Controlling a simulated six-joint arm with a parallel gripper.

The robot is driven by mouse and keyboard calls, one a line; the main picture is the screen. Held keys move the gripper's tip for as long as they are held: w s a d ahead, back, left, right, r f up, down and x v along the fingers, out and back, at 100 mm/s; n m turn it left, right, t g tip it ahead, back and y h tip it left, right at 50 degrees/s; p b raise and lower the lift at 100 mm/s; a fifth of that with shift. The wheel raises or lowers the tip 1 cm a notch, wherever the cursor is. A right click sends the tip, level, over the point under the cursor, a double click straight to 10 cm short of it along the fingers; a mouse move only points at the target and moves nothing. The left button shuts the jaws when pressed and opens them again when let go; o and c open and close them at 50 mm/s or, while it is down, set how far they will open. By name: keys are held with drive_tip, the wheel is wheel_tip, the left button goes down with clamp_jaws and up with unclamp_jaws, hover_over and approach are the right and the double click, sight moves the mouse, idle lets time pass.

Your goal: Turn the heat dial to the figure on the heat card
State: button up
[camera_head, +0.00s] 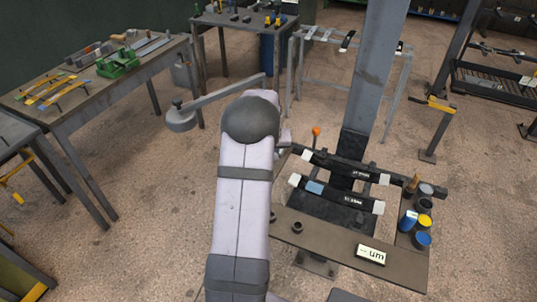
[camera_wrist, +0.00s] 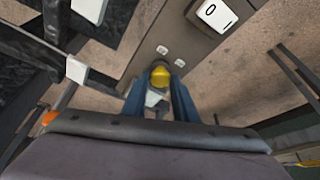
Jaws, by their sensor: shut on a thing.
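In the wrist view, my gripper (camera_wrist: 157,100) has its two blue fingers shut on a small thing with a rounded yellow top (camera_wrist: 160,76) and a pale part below. I cannot tell whether this is the heat dial. In the head view my arm hides the gripper. A white plate with dark marks (camera_wrist: 214,14) sits on the brown panel (camera_wrist: 187,32) in the wrist view. Two small pale labels (camera_wrist: 162,49) lie between it and the gripper. I cannot make out a heat card or its figure.
In the head view, a bench (camera_head: 398,269) carries a white readout (camera_head: 371,255) and dark knobs (camera_head: 297,228). Black bars with white end blocks (camera_head: 378,207) stand behind it. An orange-ball lever (camera_head: 316,131) rises nearby. Several pots (camera_head: 425,221) stand at right. A grey post (camera_head: 376,75) rises behind.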

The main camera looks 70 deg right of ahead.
drive_tip(key=o, duration=1.1)
drive_tip(key=shift+c, duration=0.2)
drive_tip(key=b+v, duration=0.2)
drive_tip(key=v, duration=0.5)
drive_tip(key=shift+r, duration=0.15)
drive_tip(key=shift+a, duration=0.1)
drive_tip(key=w+a+f+n+y, duration=0.1)
drive_tip(key=w+a+n, duration=0.1)
drive_tip(key=w+a, duration=0.5)
drive_tip(key=w+a+n+y, duration=0.1)
drive_tip(key=w+a+n, duration=0.1)
drive_tip(key=a, duration=0.9)
drive_tip(key=w+a+f+n+y, duration=0.1)
drive_tip(key=w+a+n, duration=0.1)
drive_tip(key=w+a, duration=0.5)
drive_tip(key=s+a+f+n+g, duration=0.1)
drive_tip(key=s+a+n, duration=0.2)
drive_tip(key=a, duration=1)
drive_tip(key=s+a+f+n+y, duration=0.1)
drive_tip(key=s+a+n, duration=0.3)
drive_tip(key=s+a, duration=0.5)
drive_tip(key=a+f, duration=0.1)
drive_tip(key=a, duration=0.3)
drive_tip(key=shift+f+g, duration=0.2)
drive_tip(key=shift+g, duration=0.2)
